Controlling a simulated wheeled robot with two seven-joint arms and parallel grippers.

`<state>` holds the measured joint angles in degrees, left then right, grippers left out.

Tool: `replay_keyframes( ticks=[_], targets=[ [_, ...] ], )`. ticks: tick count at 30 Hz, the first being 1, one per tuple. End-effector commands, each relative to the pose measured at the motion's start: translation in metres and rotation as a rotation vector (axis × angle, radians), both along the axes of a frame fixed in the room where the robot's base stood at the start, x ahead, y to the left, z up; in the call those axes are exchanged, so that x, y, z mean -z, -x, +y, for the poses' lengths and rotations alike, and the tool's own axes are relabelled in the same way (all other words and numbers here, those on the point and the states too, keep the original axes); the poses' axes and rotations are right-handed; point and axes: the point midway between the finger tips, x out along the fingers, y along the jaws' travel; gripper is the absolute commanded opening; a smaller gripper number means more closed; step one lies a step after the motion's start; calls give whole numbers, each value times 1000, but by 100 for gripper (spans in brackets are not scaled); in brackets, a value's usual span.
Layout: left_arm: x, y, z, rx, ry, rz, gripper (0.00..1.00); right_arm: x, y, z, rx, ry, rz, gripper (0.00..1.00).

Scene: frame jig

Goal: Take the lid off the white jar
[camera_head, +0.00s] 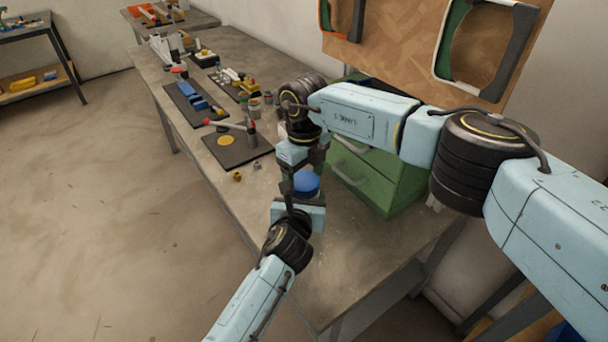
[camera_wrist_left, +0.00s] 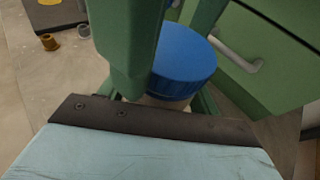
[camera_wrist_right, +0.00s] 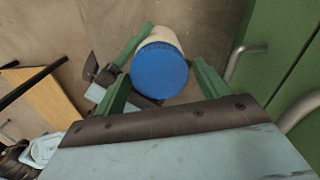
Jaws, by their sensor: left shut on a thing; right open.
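The white jar with a blue lid (camera_head: 307,183) stands near the front of the bench by the green cabinet. My left gripper (camera_wrist_left: 165,102) is low at the jar and shut on its white body (camera_wrist_left: 158,101), just under the lid. The blue lid (camera_wrist_left: 183,58) is on the jar. My right gripper (camera_wrist_right: 163,82) comes down from above. Its two green fingers are open, one on each side of the blue lid (camera_wrist_right: 159,71), with a visible gap at the right finger. The jar's lower part is largely hidden.
The green cabinet (camera_head: 375,182) with grey handles stands close right of the jar. Small brass parts (camera_head: 238,177) and a dark board with a yellow disc (camera_head: 226,141) lie to the left. The bench (camera_head: 340,262) in front of the cabinet is clear.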

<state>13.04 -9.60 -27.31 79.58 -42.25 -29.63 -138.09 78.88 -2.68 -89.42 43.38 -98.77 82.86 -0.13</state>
Motion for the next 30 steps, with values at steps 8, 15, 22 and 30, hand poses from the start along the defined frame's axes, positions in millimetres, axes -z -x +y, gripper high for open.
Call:
replay_keyframes(
  ticks=[8, 15, 22, 30],
  targets=[
    [3, 0, 2, -3, -2, 8, 0, -38, 3, 5, -11, -8, 6, 82],
    [3, 0, 2, -3, -2, 7, 0, -48, 3, 6, 44, -9, 6, 79],
    [3, 0, 1, -3, -2, 6, 0, -64, 4, 10, 303, -10, 3, 79],
    [2, 0, 1, -3, -2, 5, 0, -77, 2, 3, 554, -6, 3, 79]
  ],
)
